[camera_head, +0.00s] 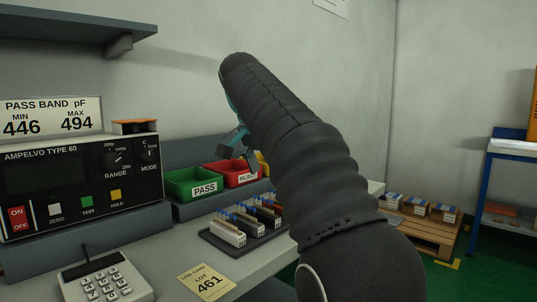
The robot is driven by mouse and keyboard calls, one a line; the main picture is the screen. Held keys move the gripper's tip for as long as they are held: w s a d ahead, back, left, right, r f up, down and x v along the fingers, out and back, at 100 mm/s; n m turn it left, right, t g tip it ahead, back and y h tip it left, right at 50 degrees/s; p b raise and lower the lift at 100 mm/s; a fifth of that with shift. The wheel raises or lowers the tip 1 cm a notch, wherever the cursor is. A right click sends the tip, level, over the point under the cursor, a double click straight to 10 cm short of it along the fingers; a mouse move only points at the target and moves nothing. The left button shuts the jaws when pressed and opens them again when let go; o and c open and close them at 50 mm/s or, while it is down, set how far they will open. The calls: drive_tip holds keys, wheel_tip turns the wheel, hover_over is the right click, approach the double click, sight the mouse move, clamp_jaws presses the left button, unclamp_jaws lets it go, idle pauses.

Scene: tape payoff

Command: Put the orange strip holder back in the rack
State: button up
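My gripper (237,158) hangs above the green and red bins, partly hidden behind my arm. Its grey fingers look spread apart, with nothing visible between them. The dark rack (237,246) lies on the bench below it and holds several strip holders (245,221) side by side, with pale, dark and orange-brown colours. Their far end is close to my arm, and I cannot tell clearly whether one is the orange strip holder.
The meter (80,180) stands at the left under a shelf (70,28). A green PASS bin (188,187), a red REJECT bin (228,170) and a partly hidden yellow bin stand behind the rack.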

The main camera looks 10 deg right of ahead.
drive_tip(key=shift+v, duration=2)
